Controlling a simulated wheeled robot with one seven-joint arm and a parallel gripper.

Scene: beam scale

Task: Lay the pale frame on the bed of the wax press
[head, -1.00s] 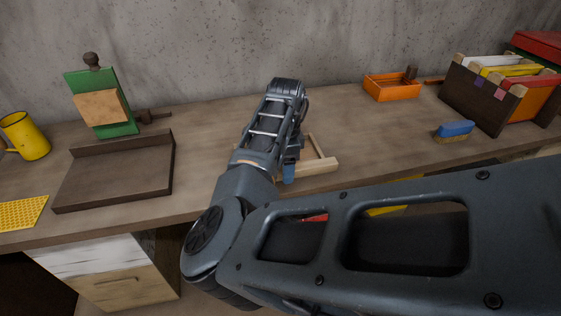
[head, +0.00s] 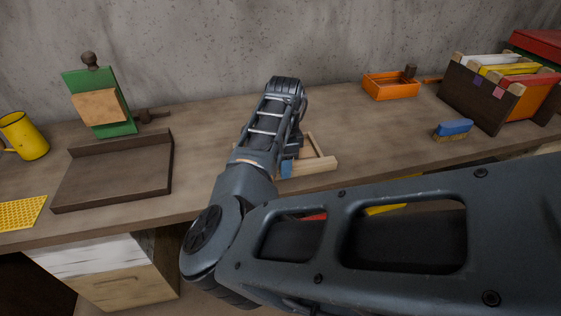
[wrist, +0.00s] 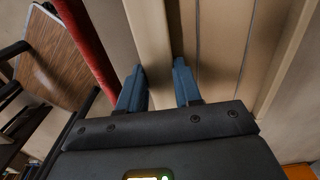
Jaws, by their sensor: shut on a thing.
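The pale frame (head: 312,166) is a rectangle of light wooden bars lying on the workbench just right of my wrist. My gripper (wrist: 158,68) is shut on one pale bar of the frame (wrist: 150,35), which runs between its blue fingers in the wrist view. In the head view my wrist hides the frame's left part and most of the gripper. The wax press appears to be the dark flat bed (head: 115,180) with raised edges at left, with a green upright board (head: 119,129) behind it carrying a tan block and a round knob. The bed is bare.
A yellow mug (head: 24,136) and a yellow textured sheet (head: 20,213) are left of the bed. An orange box (head: 390,87), a blue-topped brush (head: 454,130) and a dark box of coloured frames (head: 483,101) are at right. The bench between bed and wrist is clear.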

